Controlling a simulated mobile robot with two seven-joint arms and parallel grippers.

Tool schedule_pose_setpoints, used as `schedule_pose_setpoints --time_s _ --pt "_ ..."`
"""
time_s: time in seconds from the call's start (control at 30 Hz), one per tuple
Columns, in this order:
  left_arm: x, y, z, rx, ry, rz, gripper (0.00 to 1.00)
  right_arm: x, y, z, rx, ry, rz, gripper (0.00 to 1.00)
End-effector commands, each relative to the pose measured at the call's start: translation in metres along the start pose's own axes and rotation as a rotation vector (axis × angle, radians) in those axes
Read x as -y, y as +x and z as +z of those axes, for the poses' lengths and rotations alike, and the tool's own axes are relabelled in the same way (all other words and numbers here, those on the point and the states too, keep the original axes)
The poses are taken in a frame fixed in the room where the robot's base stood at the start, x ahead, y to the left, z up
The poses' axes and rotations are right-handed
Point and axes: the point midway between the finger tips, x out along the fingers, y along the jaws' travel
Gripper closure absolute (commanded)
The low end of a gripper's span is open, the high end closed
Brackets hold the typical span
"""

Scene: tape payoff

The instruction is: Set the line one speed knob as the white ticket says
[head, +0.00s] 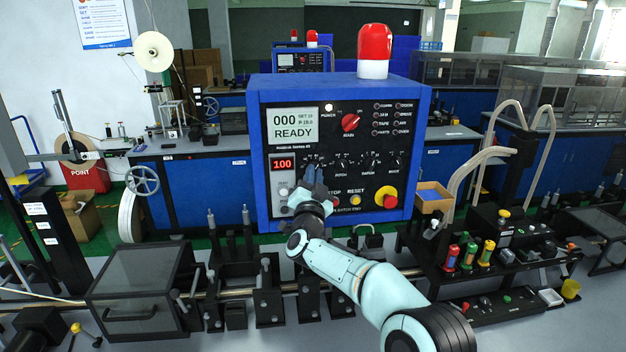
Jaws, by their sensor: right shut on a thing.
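The blue control box (258,160) stands in the middle with a dark front panel. A red-lit display (283,164) below reads 100. My right gripper (314,178) is at the panel, shut on the knob at the left end of the small knob row; fingers and wrist hide that knob and its pointer. Other small knobs (371,156) show to its right. I cannot make out a white ticket for line one. My left gripper is not in view.
A red main switch (350,122), a yellow reset button (355,199) and a red-and-yellow stop button (386,197) are on the same panel. A red lamp (374,50) tops the box. Black machine parts (140,290) fill the front left, and bottles (468,255) stand at right.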

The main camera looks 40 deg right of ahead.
Motion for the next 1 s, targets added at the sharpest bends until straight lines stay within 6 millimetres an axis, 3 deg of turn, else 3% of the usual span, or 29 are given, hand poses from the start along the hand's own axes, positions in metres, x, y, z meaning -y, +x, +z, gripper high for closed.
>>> schedule_pose_setpoints --time_s 0.5,1.0 --pt "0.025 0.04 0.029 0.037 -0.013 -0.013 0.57 -0.006 0.0 -0.004 -0.011 -0.446 -0.185 1.0" --pt "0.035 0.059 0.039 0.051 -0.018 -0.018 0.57 -0.007 0.002 -0.008 -0.013 -0.726 -0.299 1.0"
